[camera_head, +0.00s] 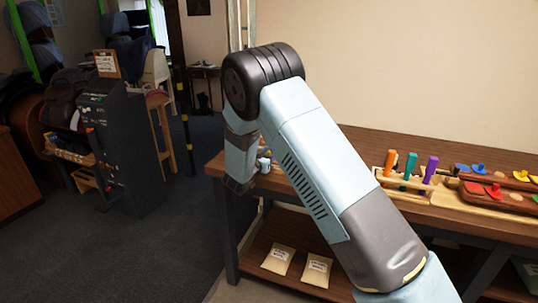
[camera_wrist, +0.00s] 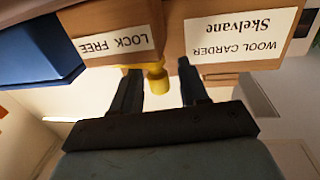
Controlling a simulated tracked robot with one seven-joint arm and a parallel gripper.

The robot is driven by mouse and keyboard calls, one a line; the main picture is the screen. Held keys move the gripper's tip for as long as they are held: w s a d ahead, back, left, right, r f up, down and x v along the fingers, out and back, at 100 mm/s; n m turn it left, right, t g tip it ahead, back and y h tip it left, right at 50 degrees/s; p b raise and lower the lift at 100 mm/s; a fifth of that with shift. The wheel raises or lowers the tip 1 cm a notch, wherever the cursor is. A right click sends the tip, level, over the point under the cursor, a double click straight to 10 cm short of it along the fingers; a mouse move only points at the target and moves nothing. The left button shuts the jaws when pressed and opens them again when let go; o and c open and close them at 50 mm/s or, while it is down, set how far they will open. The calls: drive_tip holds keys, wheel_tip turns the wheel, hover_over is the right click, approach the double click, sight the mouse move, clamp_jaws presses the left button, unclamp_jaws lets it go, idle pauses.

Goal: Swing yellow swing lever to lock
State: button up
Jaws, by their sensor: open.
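The yellow swing lever (camera_wrist: 157,79) shows in the wrist view as a short rounded knob at the edge of a wooden block. The block carries an upside-down label (camera_wrist: 113,46) reading LOCK and FREE. My gripper (camera_wrist: 159,69) is open, with one dark finger on each side of the lever and nothing clamped. I cannot tell whether either finger touches the lever. In the head view my gripper (camera_head: 240,185) hangs at the left end of the workbench, partly hidden by my arm. The lever cannot be made out there.
A plate labelled Wool Carder Skelvane (camera_wrist: 240,35) sits beside the lever block. A blue object (camera_wrist: 40,52) is to the left in the wrist view. On the workbench (camera_head: 450,150) stand a rack of coloured handles (camera_head: 410,172) and a wooden tray (camera_head: 500,195) of coloured pieces.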

drive_tip(key=shift+s, duration=0.1)
drive_tip(key=v, duration=1.3)
drive_tip(key=shift+s+a, duration=0.2)
drive_tip(key=shift+f, duration=0.1)
